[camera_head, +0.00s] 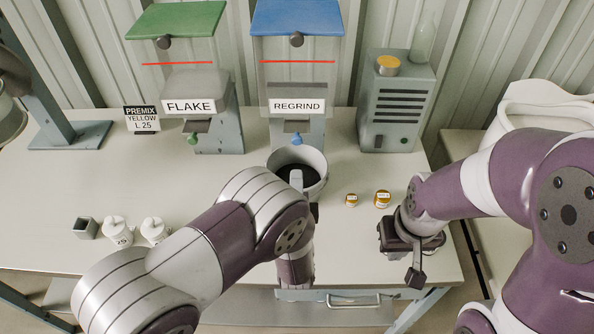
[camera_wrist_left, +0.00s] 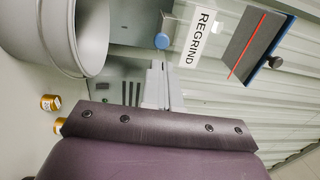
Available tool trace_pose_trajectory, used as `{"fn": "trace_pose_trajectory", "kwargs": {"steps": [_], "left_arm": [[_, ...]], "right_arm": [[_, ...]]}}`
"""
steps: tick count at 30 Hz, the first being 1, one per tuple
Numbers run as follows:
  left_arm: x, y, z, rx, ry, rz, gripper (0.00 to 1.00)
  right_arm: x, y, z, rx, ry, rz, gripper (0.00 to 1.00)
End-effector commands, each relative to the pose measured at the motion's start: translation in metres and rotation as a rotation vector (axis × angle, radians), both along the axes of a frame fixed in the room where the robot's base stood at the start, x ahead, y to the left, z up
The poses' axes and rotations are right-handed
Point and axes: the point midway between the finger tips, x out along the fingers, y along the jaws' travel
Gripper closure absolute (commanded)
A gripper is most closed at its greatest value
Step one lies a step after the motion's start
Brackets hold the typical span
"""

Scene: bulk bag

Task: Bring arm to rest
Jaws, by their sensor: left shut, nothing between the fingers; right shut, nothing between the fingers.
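My left arm (camera_head: 225,235) reaches in from the lower left and bends over the front of the table, its wrist beside the grey bucket (camera_head: 313,160). My left gripper (camera_wrist_left: 160,85) is shut and empty in the left wrist view, with its purple body along the bottom. My right arm (camera_head: 470,187) comes in from the right. My right gripper (camera_head: 411,238) is shut and empty over the table's front right part; its fingertips are hard to make out.
The bucket stands below the REGRIND hopper (camera_head: 298,106), beside the FLAKE hopper (camera_head: 188,106). Two small amber jars (camera_head: 351,200) (camera_head: 382,198) stand between the arms. White containers (camera_head: 117,232) (camera_head: 154,230) and a grey cup (camera_head: 85,228) stand left. A grey cabinet (camera_head: 396,105) stands behind.

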Motion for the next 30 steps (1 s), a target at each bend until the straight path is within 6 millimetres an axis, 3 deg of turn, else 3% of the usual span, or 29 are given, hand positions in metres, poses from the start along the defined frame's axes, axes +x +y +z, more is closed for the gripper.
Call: {"fn": "trace_pose_trajectory", "kwargs": {"steps": [6,14,17,19,22,24,26,30], "left_arm": [[-0.04,-0.002,-0.004,0.0,0.001,-0.004,1.0],[-0.051,0.0,-0.003,-0.03,0.003,-0.001,1.0],[-0.054,-0.005,-0.041,-0.214,0.185,-0.026,1.0],[-0.071,-0.016,-0.085,-0.399,0.46,-0.04,1.0],[-0.106,-0.025,-0.117,-0.693,0.896,0.086,1.0],[-0.133,-0.008,-0.114,-0.853,1.145,0.289,1.0],[-0.157,0.02,-0.097,-0.953,1.295,0.51,1.0],[-0.198,0.11,-0.035,-1.083,1.376,0.972,1.0]], "right_arm": [[0.0,0.0,-0.012,0.0,0.0,0.0,1.0],[0.0,0.0,-0.012,0.0,0.0,0.0,1.0],[0.0,0.0,-0.012,0.0,0.0,0.0,1.0],[0.0,0.0,-0.012,0.0,0.0,0.0,1.0],[0.0,0.0,-0.012,0.0,0.0,0.0,1.0],[0.0,0.0,-0.012,0.0,0.0,0.0,1.0],[0.0,0.0,-0.012,0.0,0.0,0.0,1.0],[0.0,0.0,-0.012,0.0,0.0,0.0,1.0]]}}
